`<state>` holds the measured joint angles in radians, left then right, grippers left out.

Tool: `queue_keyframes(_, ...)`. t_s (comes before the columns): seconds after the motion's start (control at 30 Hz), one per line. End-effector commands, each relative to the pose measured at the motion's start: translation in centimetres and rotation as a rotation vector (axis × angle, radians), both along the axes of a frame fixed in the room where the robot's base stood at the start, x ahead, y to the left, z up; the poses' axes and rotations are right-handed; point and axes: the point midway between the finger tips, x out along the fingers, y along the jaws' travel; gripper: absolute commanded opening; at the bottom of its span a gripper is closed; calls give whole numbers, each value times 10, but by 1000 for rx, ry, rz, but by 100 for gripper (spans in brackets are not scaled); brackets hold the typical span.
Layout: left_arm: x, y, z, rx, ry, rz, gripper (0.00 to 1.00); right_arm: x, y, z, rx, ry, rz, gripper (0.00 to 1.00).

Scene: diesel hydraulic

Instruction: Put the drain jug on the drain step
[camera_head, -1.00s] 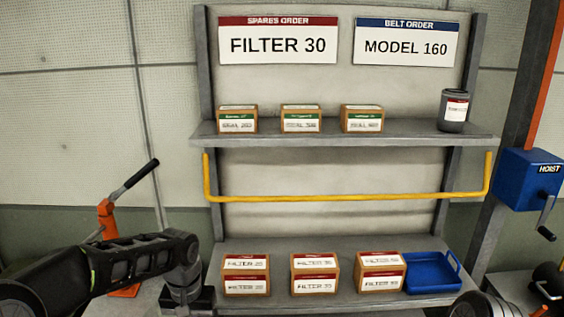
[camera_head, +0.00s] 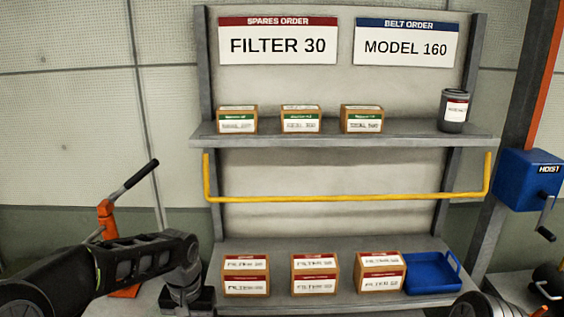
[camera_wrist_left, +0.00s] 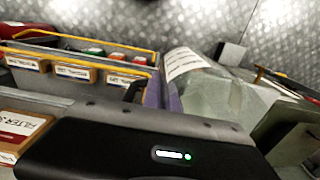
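I cannot make out a drain jug or a drain step for certain in either view. A pale, partly see-through form (camera_wrist_left: 215,90) with a white label strip shows in the left wrist view; I cannot tell what it is. My left arm comes in from the left in the head view and bends down at the wrist, left of the lower shelf. My right gripper is out of view; only a piece of that arm shows at the bottom right.
The upper shelf (camera_head: 300,141) holds green-labelled boxes and a dark canister (camera_head: 454,112). A yellow rail (camera_head: 345,198) runs below it. The lower shelf holds filter boxes (camera_head: 315,274) and a blue tray (camera_head: 435,290). A blue hoist (camera_head: 525,180) stands right, an orange lever stand (camera_head: 107,218) left.

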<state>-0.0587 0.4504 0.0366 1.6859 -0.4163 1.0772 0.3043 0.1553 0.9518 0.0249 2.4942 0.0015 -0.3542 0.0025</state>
Motion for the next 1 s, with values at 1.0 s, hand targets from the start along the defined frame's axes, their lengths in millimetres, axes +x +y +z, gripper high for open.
queue_keyframes(1.0, -37, -121, 44, 0, -2, -581, 0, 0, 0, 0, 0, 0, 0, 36)
